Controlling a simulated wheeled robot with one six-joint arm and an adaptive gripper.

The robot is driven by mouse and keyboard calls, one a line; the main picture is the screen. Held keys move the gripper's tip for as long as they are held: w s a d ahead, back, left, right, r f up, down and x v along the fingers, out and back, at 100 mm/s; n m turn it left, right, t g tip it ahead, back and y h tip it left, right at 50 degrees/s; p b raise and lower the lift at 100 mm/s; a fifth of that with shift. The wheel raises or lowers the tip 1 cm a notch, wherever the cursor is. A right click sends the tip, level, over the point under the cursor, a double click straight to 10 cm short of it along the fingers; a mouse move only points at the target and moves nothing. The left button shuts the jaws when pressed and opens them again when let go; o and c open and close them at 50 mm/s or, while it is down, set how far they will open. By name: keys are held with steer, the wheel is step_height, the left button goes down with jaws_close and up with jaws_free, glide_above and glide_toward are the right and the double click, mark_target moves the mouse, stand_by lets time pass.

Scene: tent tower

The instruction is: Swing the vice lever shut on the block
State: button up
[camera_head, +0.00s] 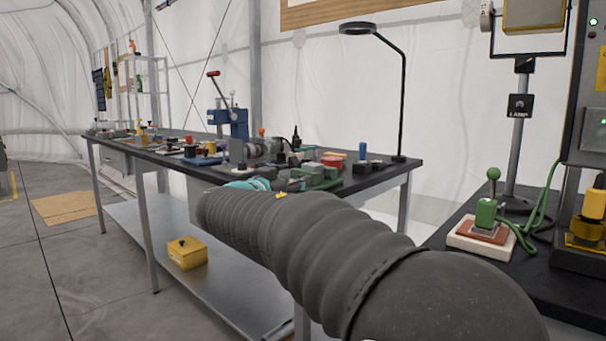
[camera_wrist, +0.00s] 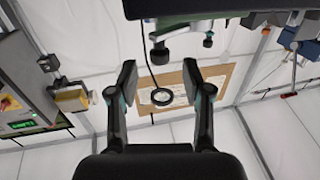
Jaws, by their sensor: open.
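In the head view a low green vice (camera_head: 318,176) stands at the front right corner of the long bench, just past my sleeved arm. My gripper (camera_head: 255,185) is mostly hidden behind the sleeve there; teal parts of it show left of the vice. In the wrist view, which looks upside down, my gripper (camera_wrist: 159,82) is open with nothing between its fingers. A green body (camera_wrist: 185,27), likely the vice, shows beyond the fingers at the top, with dark knobs on it. I cannot tell the lever's position or make out the block.
The bench (camera_head: 385,174) carries many small items, a blue press (camera_head: 232,120) with a raised red-ended lever, and a tall ring lamp (camera_head: 402,95). A yellow box (camera_head: 187,253) sits on the lower shelf. A green joystick (camera_head: 486,212) stands on the right table.

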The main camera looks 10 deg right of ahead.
steer(key=shift+p+x, duration=0.35)
steer(key=shift+x, duration=2)
jaws_close()
